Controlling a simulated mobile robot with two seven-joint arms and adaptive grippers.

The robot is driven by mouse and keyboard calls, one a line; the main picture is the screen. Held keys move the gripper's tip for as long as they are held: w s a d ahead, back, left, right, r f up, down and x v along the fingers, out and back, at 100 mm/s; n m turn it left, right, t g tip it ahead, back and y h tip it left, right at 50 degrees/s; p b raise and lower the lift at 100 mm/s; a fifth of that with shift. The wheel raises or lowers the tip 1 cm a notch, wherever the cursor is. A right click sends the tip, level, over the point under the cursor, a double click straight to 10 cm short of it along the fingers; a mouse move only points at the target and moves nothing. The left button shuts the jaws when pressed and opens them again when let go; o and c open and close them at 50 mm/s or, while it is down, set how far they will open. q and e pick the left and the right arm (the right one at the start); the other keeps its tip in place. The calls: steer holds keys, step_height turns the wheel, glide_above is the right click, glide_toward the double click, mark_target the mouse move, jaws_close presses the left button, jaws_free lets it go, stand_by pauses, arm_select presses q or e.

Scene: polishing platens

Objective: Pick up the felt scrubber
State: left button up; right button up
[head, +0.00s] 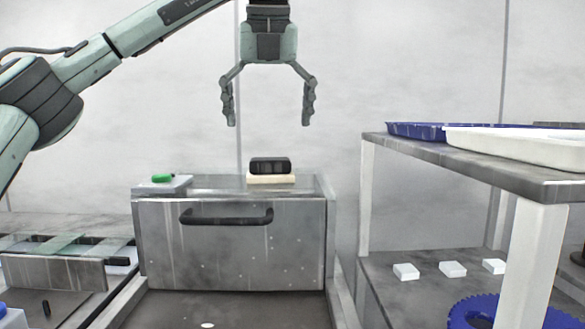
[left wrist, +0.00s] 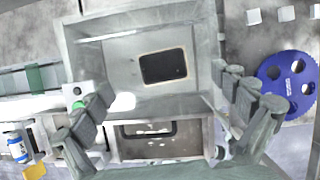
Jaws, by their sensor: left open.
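The felt scrubber (head: 270,170), a black block with a pale cream base, lies on top of the grey metal cabinet (head: 230,245) in the head view. In the left wrist view the felt scrubber (left wrist: 163,67) shows from above as a dark rectangle with a thin pale rim. My left gripper (head: 268,122) is open and empty, fingers pointing down, high above the scrubber and apart from it. Its fingers also show spread at the lower sides of the left wrist view (left wrist: 165,105). My right gripper is not in view.
A small box with a green item (head: 162,178) sits left of the scrubber. A metal shelf (head: 470,165) at the right holds blue and white trays (head: 525,147). White blocks (head: 452,269) and a blue disc (head: 475,312) are on its lower level. Space above the cabinet is clear.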

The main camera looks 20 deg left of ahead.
mark_target(270, 159)
arm_select(q)
steer(key=shift+w+f, duration=0.15)
steer(key=shift+f, duration=0.35)
steer(key=shift+a+f, duration=0.15)
steer(key=shift+f, duration=0.3)
steer(key=shift+w+a+f+b, duration=0.1)
steer(key=shift+f+b, duration=0.25)
steer(key=shift+f, duration=0.3)
steer(key=x, duration=0.3)
steer(key=shift+d+f, duration=0.25)
steer(key=shift+f, duration=0.05)
steer(key=shift+a+f, duration=0.1)
steer(key=shift+f, duration=0.25)
steer(key=shift+w+f, duration=0.1)
steer(key=shift+c, duration=0.4)
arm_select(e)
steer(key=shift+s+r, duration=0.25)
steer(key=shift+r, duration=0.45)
arm_select(q)
steer(key=c, duration=1.3)
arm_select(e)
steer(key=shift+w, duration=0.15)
